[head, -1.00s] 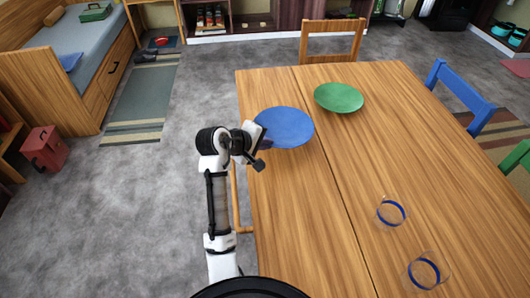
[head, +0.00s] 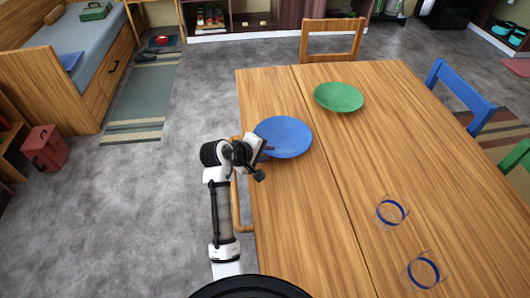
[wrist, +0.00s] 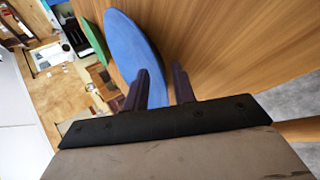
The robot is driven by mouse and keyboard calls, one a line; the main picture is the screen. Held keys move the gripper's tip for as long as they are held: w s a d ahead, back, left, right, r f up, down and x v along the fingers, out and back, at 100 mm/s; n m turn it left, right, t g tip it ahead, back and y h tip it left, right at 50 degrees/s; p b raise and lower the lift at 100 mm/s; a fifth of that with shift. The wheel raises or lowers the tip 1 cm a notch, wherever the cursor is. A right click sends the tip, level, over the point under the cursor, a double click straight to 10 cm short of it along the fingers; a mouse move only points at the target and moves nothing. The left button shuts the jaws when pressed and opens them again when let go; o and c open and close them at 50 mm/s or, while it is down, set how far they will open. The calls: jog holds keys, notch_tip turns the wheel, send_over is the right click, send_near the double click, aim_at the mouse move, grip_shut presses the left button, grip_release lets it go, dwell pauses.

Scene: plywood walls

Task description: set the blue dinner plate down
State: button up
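The blue dinner plate (head: 287,136) appears flat at the near-left part of the wooden table (head: 340,190), by its left edge. Whether its underside touches the table fully cannot be told. My gripper (head: 264,153) is at the plate's near-left rim. The gripper looks open; contact with the rim cannot be told.
A green plate (head: 339,97) lies behind and right of the blue one. Two clear glasses with blue bands (head: 391,211) (head: 424,272) stand at the table's right front. A wooden chair (head: 332,40) is behind, a blue chair (head: 462,93) at right. The middle of the table is clear.

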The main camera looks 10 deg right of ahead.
jog(key=shift+r, duration=0.1)
jog(key=b+v, duration=0.1)
jog(key=v, duration=1.1)
jog(key=shift+b, duration=0.35)
